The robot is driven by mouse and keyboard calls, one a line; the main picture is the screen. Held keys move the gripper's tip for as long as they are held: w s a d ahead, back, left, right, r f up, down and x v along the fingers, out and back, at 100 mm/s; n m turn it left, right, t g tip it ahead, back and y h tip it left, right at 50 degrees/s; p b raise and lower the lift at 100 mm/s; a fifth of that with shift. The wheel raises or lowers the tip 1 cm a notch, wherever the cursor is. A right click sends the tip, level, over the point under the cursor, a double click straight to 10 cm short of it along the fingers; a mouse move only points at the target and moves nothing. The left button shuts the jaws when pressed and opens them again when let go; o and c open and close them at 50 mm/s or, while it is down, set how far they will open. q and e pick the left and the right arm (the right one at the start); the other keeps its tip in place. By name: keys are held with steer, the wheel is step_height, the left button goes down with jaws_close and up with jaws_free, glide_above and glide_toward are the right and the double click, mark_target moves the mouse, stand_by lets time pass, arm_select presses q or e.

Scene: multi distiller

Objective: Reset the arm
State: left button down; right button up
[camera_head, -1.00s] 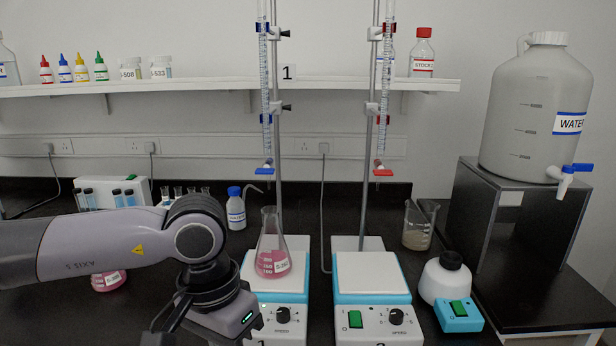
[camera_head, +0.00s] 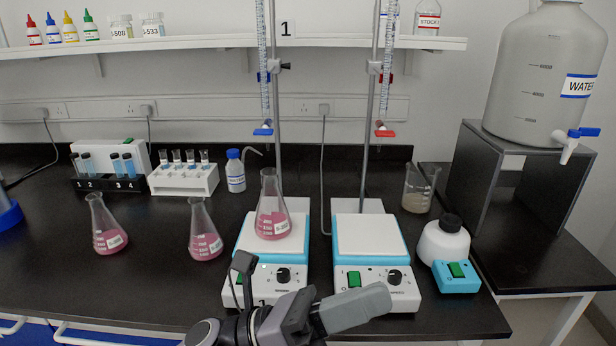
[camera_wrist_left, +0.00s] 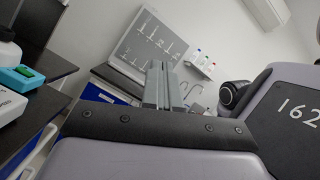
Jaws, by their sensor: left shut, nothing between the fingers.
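My left gripper (camera_wrist_left: 161,86) shows in the left wrist view with its two grey fingers together and nothing between them. My right gripper is in neither view. A flask with pink liquid (camera_head: 272,212) stands on the left stirrer (camera_head: 250,258). The right stirrer (camera_head: 368,236) has a bare plate.
Two more pink flasks (camera_head: 106,226) (camera_head: 205,232) stand on the black bench at left. A white bottle (camera_head: 443,242) with a blue device (camera_head: 455,277), a beaker (camera_head: 416,190) and a water tank (camera_head: 545,75) are at right. Burettes hang above the stirrers.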

arm_select(q)
steer(key=w+a+f+n+t+y, duration=0.3)
steer(key=a+f+n+t+y, duration=0.5)
steer(key=n, duration=0.8)
steer(key=w+a+f+n+t+y, duration=0.5)
steer(key=f+n+t, duration=0.4)
steer(key=n, duration=0.7)
steer(key=s+a+f+n+g+y, duration=0.3)
steer(key=s+a+f+n, duration=0.3)
steer(key=f, duration=0.3)
steer(key=s+a+f+n+g+y, duration=0.4)
steer(key=s+a+f+n, duration=0.3)
steer(key=f, duration=0.3)
steer(key=shift+s+f+n+y, duration=0.15)
steer(key=shift+s+n+y, duration=0.2)
steer(key=shift+s, duration=0.25)
